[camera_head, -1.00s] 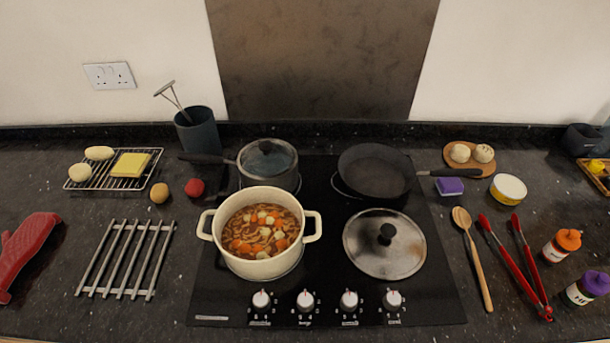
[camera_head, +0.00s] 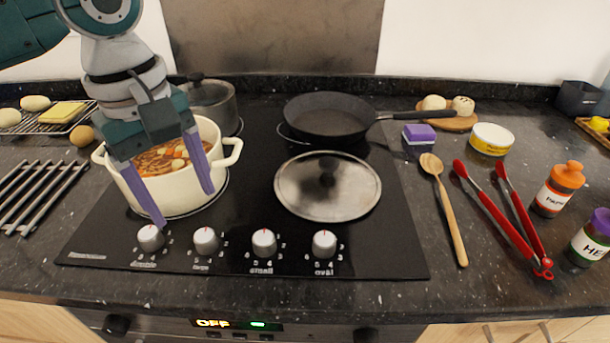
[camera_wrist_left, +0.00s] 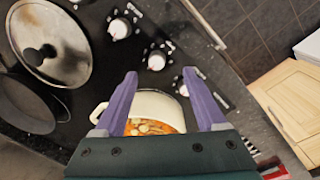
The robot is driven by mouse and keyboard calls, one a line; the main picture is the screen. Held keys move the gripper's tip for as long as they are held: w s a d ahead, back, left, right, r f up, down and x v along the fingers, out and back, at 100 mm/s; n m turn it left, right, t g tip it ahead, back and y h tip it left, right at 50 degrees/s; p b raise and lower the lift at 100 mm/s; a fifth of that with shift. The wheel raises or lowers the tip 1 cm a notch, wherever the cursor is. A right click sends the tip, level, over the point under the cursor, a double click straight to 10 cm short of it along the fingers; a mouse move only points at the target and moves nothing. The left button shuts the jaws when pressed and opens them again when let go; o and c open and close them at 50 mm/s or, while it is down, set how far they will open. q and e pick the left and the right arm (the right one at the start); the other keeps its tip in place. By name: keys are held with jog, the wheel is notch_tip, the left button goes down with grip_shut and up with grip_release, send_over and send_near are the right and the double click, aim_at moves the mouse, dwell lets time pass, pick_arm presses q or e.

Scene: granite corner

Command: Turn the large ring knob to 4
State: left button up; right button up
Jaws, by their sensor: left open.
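The large ring knob (camera_head: 206,240) is the second from the left in the row of white knobs, with the small word "large" printed below it. Its exact setting is too small to read. My left gripper (camera_head: 183,207) is open and empty, its two purple fingers pointing down in front of the cream pot, above and behind the two left knobs. In the left wrist view the fingers (camera_wrist_left: 160,73) are spread, and the large knob (camera_wrist_left: 156,60) shows beyond the gap between the tips, apart from them. My right gripper is not in view.
The cream pot (camera_head: 126,176) of soup stands just behind the fingers. The other knobs are the leftmost (camera_head: 150,238), small (camera_head: 264,242) and oval (camera_head: 324,243). A lid (camera_head: 350,195) lies behind them. The hob front before the knobs is clear.

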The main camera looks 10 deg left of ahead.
aim_at(204, 236)
pick_arm(q)
jog(key=shift+n, duration=0.8)
jog(key=f+b, duration=0.1)
jog(key=f, duration=0.2)
jog(key=w+f, duration=0.1)
jog(key=f, duration=0.2)
jog(key=w+f+b, duration=0.1)
jog(key=f, duration=0.3)
jog(key=shift+a+b, duration=0.3)
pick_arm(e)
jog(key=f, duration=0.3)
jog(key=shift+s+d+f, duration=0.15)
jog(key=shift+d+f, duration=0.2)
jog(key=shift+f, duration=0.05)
pick_arm(q)
jog(key=shift+c, duration=0.4)
grip_shut()
